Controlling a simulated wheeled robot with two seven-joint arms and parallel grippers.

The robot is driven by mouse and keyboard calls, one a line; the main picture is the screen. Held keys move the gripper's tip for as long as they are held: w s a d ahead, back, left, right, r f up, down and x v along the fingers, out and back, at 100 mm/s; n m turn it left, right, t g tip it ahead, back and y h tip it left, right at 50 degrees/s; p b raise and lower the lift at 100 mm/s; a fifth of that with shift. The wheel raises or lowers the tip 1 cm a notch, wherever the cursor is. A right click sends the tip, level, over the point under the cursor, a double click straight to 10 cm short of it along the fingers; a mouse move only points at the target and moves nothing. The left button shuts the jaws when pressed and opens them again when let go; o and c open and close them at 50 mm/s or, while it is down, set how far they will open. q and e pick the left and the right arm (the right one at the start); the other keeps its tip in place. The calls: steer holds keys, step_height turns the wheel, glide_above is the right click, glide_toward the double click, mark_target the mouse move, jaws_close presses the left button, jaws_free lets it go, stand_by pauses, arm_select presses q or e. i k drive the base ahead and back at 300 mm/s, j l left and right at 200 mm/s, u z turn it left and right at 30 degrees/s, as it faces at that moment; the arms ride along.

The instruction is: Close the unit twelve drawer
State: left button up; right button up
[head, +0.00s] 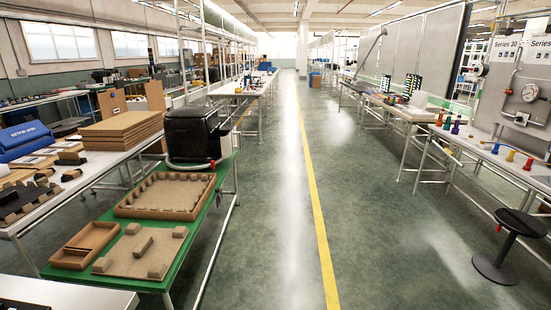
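No drawer marked unit twelve can be made out in the head view. Neither of my grippers is in view, and no arm shows. No fryer or conveyor can be identified with certainty here.
A green-topped table (228,172) with cardboard trays (121,208) and a black bin (190,133) stands at left. Workbenches (427,113) line the right side. A black stool (515,222) stands at lower right. The aisle floor (370,215) with a yellow line (312,190) is clear.

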mark_target(223, 143)
steer(key=i+u, duration=0.25)
steer(key=i, duration=0.75)
steer(key=i+l+u, duration=0.1)
steer(key=i+u, duration=0.15)
steer(key=i, duration=0.7)
